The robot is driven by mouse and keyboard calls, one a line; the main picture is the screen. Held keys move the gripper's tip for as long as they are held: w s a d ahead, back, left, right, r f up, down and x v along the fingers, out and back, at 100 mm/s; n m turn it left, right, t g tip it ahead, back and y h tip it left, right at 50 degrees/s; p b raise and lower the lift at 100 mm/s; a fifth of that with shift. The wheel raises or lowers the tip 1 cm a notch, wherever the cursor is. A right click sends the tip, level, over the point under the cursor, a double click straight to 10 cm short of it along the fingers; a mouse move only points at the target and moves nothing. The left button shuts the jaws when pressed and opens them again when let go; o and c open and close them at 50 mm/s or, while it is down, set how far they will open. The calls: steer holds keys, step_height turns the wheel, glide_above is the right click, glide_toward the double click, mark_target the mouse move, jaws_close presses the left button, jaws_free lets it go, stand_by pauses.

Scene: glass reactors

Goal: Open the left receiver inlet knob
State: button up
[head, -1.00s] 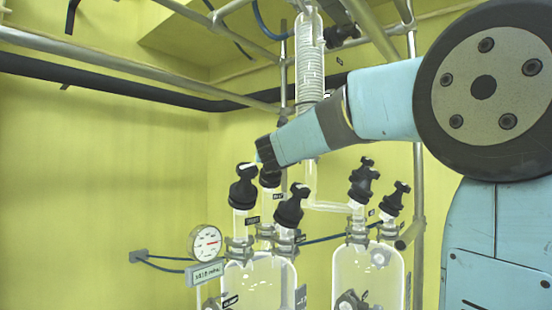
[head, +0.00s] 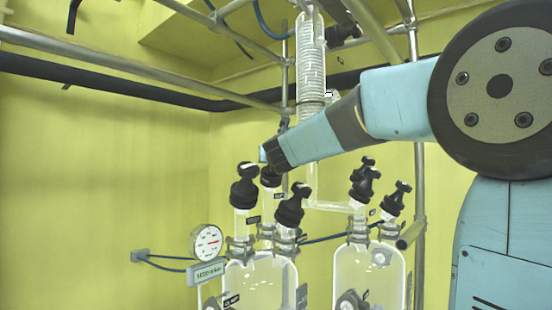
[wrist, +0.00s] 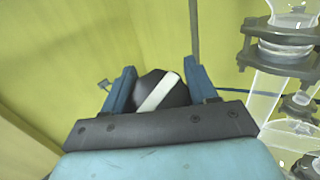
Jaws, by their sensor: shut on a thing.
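A black knob (wrist: 160,92) with a white stripe sits between the two blue fingers of my gripper (wrist: 163,88) in the wrist view. My gripper is shut on it. In the head view my gripper (head: 264,153) is above the left glass vessel (head: 260,285), close to the tops of its black knobs. One knob (head: 243,186) stands at the left, one (head: 270,178) just behind, and one (head: 290,205) at the front right. The head view does not show clearly which knob is held, as the fingertips are small and partly hidden.
A right glass vessel (head: 368,275) carries two black knobs (head: 363,182) (head: 397,198). A coiled glass condenser (head: 311,60) rises behind my arm. A round gauge (head: 206,242) is at the left. Metal pipes (head: 130,75) cross above. The left wall side is free.

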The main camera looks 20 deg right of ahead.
steer(key=shift+a+r+n+y, duration=0.1)
steer(key=shift+a+n+y, duration=0.05)
steer(key=shift+n+y, duration=0.7)
steer(key=shift+a+n+y, duration=0.15)
steer(key=shift+n+y, duration=0.7)
steer(key=shift+a+n+g+y, duration=0.1)
steer(key=shift+n+g+y, duration=0.3)
steer(key=shift+n+y, duration=0.95)
steer(key=shift+a+n+g+y, duration=0.1)
steer(key=shift+n+g+y, duration=0.3)
steer(key=shift+n+y, duration=0.9)
steer(key=shift+n, duration=0.35)
steer(key=n+g+y, duration=0.1)
steer(key=n, duration=0.1)
steer(key=n+g+y, duration=0.2)
steer(key=n+g, duration=0.1)
steer(key=shift+s+a+n+y, duration=0.2)
steer(key=shift+a+n+y, duration=0.05)
steer(key=shift+n+y, duration=0.1)
steer(key=shift+s+a+f+n+g+y, duration=0.15)
steer(key=shift+n+g+y, duration=0.15)
steer(key=shift+n+g, duration=0.4)
steer(key=shift+w+d+f+n+g+y, duration=0.1)
steer(key=shift+n+g+y, duration=0.2)
steer(key=shift+n+g, duration=0.35)
steer(key=shift+s+n+g, duration=0.1)
steer(key=shift+n+g, duration=0.15)
steer(key=shift+n, duration=0.05)
